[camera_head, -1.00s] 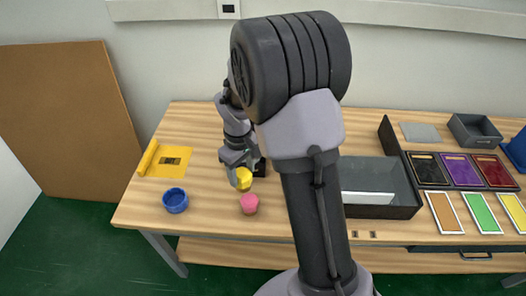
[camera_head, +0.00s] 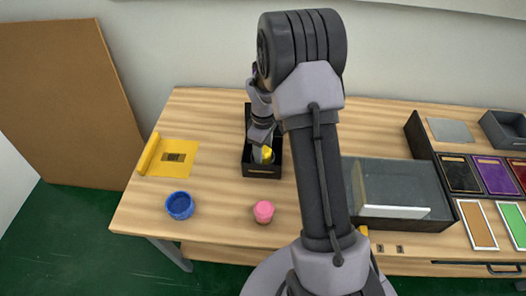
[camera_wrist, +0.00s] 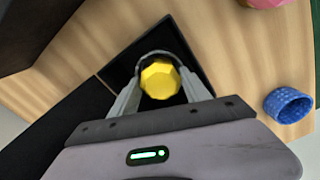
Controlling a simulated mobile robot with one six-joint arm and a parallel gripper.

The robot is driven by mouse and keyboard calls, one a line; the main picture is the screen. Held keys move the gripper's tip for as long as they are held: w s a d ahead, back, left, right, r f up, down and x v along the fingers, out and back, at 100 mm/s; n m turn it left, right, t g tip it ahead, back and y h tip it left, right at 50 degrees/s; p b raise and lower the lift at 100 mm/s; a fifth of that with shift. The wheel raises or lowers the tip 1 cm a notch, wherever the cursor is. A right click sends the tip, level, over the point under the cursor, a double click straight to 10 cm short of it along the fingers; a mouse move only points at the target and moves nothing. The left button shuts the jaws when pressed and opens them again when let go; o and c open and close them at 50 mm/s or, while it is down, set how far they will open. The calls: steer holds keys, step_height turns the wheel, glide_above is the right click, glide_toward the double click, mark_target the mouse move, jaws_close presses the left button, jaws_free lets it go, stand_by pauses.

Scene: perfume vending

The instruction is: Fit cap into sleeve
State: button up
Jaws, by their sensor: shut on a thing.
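My gripper (camera_head: 262,152) is shut on a yellow faceted cap (camera_head: 267,154) and holds it over the black open-topped box (camera_head: 262,172). In the wrist view the cap (camera_wrist: 160,78) sits between the two fingertips (camera_wrist: 158,72), with the dark box (camera_wrist: 180,42) around and behind it. I cannot tell whether the cap is above the rim or partly inside. The box may be the sleeve; no other sleeve is plain to see, and its inside is partly hidden by my gripper.
A pink cap (camera_head: 263,211) and a blue cup (camera_head: 179,205) stand in front of the box. A yellow sheet (camera_head: 172,158) lies at the left. A grey-black tray (camera_head: 402,218) and coloured cards (camera_head: 477,222) are at the right. The table front between them is clear.

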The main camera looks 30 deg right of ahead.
steer(key=shift+r, duration=0.1)
steer(key=shift+f, duration=0.4)
steer(key=o, duration=1.4)
steer(key=shift+r, duration=0.1)
steer(key=shift+r, duration=0.1)
